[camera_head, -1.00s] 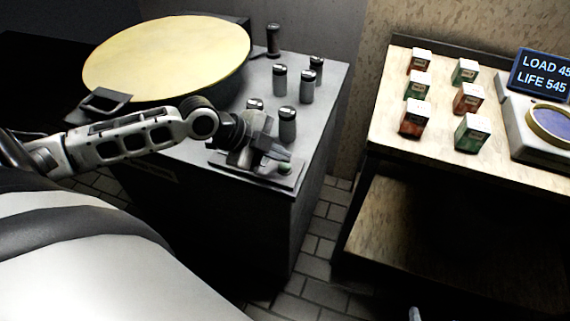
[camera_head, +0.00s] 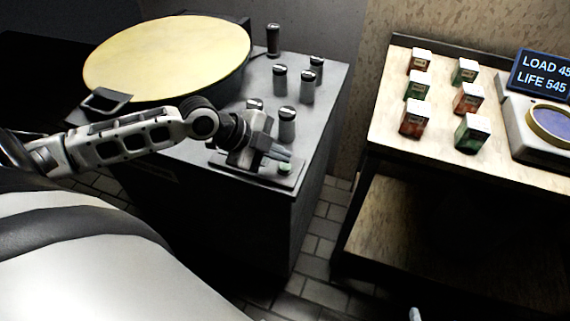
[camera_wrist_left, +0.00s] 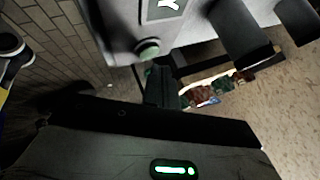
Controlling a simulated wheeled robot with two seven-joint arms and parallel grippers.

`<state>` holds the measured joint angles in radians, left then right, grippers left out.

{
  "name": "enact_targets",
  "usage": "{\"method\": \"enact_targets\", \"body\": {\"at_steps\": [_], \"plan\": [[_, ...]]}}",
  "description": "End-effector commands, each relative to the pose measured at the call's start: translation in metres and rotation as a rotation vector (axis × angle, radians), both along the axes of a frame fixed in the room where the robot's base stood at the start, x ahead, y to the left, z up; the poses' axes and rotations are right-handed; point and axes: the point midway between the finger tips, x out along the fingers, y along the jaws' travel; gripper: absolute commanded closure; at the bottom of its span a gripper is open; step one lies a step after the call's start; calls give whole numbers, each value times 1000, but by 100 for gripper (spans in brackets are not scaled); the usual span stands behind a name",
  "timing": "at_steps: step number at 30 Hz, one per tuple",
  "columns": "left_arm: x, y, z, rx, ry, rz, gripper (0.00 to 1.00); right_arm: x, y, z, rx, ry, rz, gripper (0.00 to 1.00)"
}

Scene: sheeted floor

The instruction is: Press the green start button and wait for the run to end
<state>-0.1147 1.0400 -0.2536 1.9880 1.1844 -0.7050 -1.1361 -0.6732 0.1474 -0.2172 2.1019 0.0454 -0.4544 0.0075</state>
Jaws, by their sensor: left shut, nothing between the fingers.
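The green start button (camera_head: 285,168) sits on a low grey control plate (camera_head: 258,173) at the front right corner of the grey machine top. It also shows in the left wrist view (camera_wrist_left: 149,49), beside a panel with a letter Y on its display. My left gripper (camera_head: 282,154) is shut and empty, with its fingertips just behind and above the button in the head view. In the left wrist view the dark fingers (camera_wrist_left: 162,88) end close to the button; I cannot tell if they touch it. My right gripper does not show clearly.
The machine top (camera_head: 325,85) carries a large round pale-yellow disc (camera_head: 165,58) and several grey-capped cylinders, one (camera_head: 287,125) close behind my gripper. To the right, a wooden bench (camera_head: 510,170) holds several small boxes and a display (camera_head: 541,74) reading LOAD 45 and LIFE 545, partly cut off.

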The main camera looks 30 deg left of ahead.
Motion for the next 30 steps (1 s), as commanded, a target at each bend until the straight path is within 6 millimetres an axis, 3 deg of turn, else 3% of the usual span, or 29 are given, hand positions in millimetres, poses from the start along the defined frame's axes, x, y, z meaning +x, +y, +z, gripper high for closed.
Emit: {"method": "enact_targets", "body": {"at_steps": [30], "plan": [[0, 0, -12, 0, 0, 0, 100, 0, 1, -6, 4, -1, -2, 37]]}}
